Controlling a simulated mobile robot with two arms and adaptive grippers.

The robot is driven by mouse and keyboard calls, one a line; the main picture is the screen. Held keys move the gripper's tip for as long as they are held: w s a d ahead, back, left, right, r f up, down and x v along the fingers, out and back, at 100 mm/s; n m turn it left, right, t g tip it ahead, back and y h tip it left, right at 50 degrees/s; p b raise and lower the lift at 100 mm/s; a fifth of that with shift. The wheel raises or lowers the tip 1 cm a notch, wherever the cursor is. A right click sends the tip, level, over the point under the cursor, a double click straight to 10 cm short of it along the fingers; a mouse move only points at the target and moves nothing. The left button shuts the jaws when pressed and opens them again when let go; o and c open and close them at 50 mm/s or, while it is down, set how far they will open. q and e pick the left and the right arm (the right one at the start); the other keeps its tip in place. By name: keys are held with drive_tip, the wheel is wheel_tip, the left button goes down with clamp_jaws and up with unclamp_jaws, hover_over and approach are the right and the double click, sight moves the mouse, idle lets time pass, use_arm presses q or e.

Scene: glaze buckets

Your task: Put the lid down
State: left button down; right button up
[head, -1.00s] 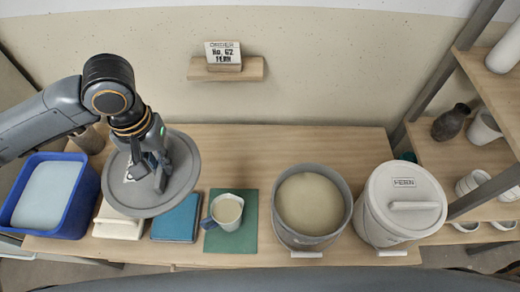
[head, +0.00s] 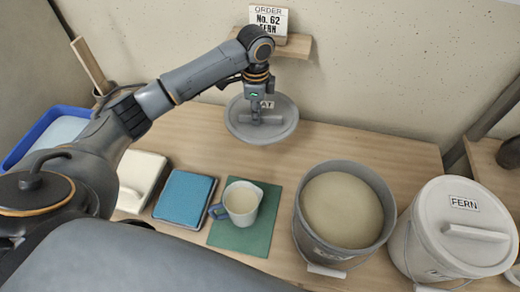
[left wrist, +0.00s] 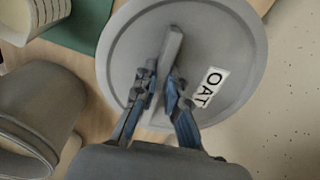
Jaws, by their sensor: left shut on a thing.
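The grey lid (head: 240,128), labelled OAT, is at the back of the table near the wall in the head view. It also fills much of the left wrist view (left wrist: 225,40). My left gripper (head: 256,118) is shut on the lid's bar handle (left wrist: 170,55). I cannot tell whether the lid touches the table. An open grey bucket (head: 300,225) full of pale glaze stands right of the lid, nearer the front. My right gripper is not in view.
A white bucket (head: 430,240) with its FERN lid on stands at the right. A jug (head: 242,205) is on a green mat (head: 240,238), beside a blue tile (head: 185,195) and a white block (head: 140,175). A blue tub (head: 40,135) is at left; an order card (head: 268,20) stands on the wall shelf.

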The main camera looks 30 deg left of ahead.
use_arm(q)
drive_tip(key=shift+w+a+f+m+b, duration=0.15)
drive_tip(key=shift+a+f+m, duration=0.15)
drive_tip(key=shift+f, duration=0.35)
drive_tip(key=shift+w+a+f+m+b, duration=0.1)
drive_tip(key=shift+a+f+m+b, duration=0.15)
drive_tip(key=shift+f, duration=5.35)
drive_tip(key=shift+m, duration=0.25)
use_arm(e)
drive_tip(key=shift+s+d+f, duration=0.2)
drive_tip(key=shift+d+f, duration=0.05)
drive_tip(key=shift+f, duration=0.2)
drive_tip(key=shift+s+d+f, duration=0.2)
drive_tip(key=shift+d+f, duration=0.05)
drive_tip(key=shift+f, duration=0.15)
use_arm(q)
drive_tip(key=c, duration=1.4)
unclamp_jaws()
drive_tip(key=shift+f, duration=0.15)
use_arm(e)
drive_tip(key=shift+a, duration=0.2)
use_arm(q)
wheel_tip(320, 180, up, 12)
drive_tip(key=shift+r, duration=0.2)
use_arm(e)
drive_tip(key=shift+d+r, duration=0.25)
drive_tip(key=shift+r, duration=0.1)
